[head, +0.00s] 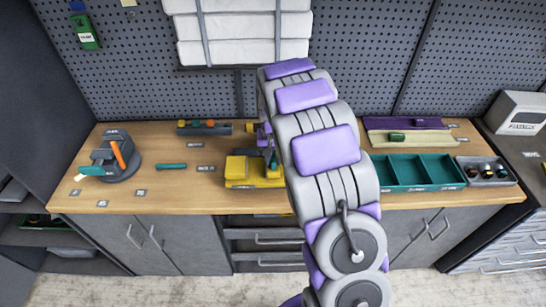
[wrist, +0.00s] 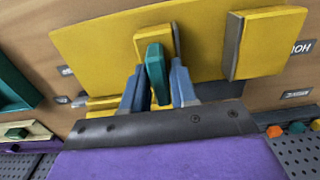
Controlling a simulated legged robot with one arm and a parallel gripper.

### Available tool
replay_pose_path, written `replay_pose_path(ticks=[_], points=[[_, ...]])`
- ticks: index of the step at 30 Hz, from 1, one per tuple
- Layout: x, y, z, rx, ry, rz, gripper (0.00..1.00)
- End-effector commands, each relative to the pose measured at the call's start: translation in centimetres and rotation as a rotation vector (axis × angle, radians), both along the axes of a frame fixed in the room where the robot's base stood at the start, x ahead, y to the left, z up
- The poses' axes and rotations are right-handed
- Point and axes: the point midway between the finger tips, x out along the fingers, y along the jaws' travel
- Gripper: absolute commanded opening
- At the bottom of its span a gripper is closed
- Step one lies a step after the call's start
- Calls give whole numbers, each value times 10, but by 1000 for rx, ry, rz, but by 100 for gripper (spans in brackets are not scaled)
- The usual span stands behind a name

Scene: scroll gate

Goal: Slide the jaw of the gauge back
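The yellow gauge (head: 240,183) sits on the workbench in the middle of the head view, partly behind my arm. In the wrist view its broad yellow plate (wrist: 100,45) fills the upper middle. A small yellow block, the likely jaw (wrist: 153,36), stands on it with a teal handle (wrist: 156,72) in front. A larger yellow block (wrist: 265,45) with a grey face is to the right. My gripper (wrist: 158,80) has one blue-grey finger on each side of the teal handle, with narrow gaps visible. The fingertips are mostly hidden in the head view.
A grey holder with an orange-handled tool (head: 118,155) stands at the bench's left. A teal bar (head: 171,167) lies nearer the gauge. A teal compartment tray (head: 413,187) and a grey tray of small parts (head: 500,178) are at right. A perforated panel (head: 130,60) rises behind.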

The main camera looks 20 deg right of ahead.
Motion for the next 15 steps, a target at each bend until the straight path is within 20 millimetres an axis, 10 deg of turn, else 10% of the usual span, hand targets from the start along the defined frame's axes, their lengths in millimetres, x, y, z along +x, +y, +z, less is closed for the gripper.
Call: replay_pose_path(ticks=[8, 15], points=[[0, 0, 0, 0, 0, 0, 0], [0, 0, 0, 0, 1, 0, 0]])
